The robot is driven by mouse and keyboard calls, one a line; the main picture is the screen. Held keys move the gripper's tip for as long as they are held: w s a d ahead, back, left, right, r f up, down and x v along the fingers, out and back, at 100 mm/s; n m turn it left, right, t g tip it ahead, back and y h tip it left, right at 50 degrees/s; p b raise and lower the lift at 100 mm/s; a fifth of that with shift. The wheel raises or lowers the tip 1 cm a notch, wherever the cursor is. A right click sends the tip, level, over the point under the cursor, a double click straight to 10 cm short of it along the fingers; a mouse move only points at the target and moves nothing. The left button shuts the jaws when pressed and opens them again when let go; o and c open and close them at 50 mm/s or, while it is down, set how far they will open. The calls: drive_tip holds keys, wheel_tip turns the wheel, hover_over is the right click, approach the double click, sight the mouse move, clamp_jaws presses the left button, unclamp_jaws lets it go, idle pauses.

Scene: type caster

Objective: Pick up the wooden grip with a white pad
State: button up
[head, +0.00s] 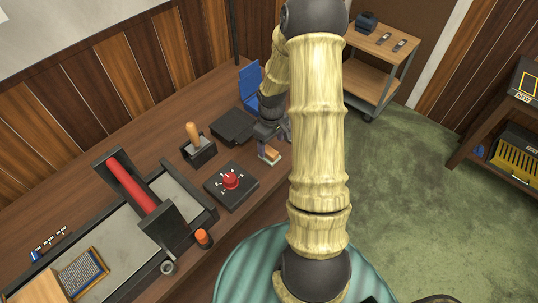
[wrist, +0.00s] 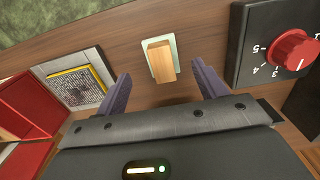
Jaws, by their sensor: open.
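The wooden grip (wrist: 161,62) is a small tan block standing on a flat white pad (wrist: 173,44) on the brown wooden bench. In the wrist view it is between and slightly beyond the two purple fingers of my gripper (wrist: 161,72). The fingers are open, one on each side, with a visible gap to the block on both sides. In the head view my gripper (head: 266,133) is low over the bench's right part. A small tan and white shape (head: 270,156) shows just below it, partly hidden by the gripper.
A black dial box with a red knob (wrist: 292,50) stands close to the right of the grip. A grey plate with a yellow-framed square (wrist: 78,83) and a red open box (wrist: 25,110) lie left.

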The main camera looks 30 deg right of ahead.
sight(270, 151)
drive_tip(key=f, duration=0.3)
drive_tip(key=f+p, duration=0.1)
drive_tip(key=f, duration=0.1)
drive_tip(key=shift+a, duration=0.25)
drive_tip(key=shift+w+r, duration=0.1)
drive_tip(key=c, duration=1.2)
drive_tip(key=shift+o, duration=0.2)
wheel_tip(270, 151, up, 10)
drive_tip(key=shift+b, duration=0.55)
